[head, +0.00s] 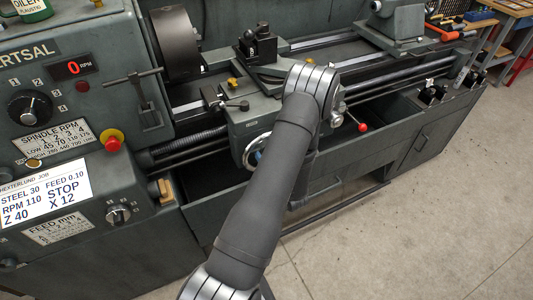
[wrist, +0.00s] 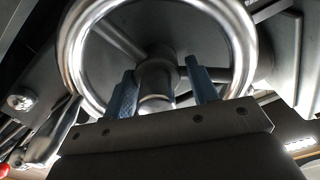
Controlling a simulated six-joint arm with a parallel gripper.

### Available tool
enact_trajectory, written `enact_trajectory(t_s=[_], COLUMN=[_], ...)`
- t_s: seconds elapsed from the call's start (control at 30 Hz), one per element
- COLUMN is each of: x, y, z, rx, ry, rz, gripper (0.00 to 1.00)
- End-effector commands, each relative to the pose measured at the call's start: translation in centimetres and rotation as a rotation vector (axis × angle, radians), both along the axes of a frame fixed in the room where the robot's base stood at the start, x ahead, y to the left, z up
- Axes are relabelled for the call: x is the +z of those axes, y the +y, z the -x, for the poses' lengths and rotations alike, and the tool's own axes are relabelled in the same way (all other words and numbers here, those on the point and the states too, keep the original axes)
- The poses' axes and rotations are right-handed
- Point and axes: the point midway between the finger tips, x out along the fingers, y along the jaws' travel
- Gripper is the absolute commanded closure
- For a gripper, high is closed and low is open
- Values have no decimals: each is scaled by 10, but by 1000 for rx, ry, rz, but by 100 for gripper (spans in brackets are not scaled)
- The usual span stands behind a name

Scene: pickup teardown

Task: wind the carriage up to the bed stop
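The carriage (head: 243,122) sits on the lathe bed, right of the chuck. Its chrome-rimmed handwheel (head: 249,150) is on the apron front, partly hidden by my arm. In the wrist view the handwheel rim (wrist: 238,40) fills the upper half, with spokes and a central hub. My gripper (wrist: 163,88) is at the wheel, its two blue fingers spread apart. A short grey cylinder (wrist: 157,88) lies between them with visible gaps on both sides; I cannot tell whether it is hub or handle. A small block (head: 211,96) on the bed left of the carriage may be the bed stop.
The chuck (head: 174,44) and headstock are at left, with a job card (head: 45,195) reading "STOP X 12", "Z 40". A red-knobbed lever (head: 362,127) is right of the apron. The tailstock (head: 397,20) is at the far right of the bed. The floor at right is clear.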

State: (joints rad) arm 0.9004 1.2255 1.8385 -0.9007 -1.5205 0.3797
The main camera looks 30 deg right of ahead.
Motion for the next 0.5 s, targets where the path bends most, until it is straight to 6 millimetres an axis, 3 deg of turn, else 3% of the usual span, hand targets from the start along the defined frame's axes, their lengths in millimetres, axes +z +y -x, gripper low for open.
enact_trajectory(t_s=[0.27, 0.5], x=[0, 0], y=[-1, -3], z=[4, 39], rx=[-2, -7], ry=[0, 0], rz=[2, 0], gripper=[48, 48])
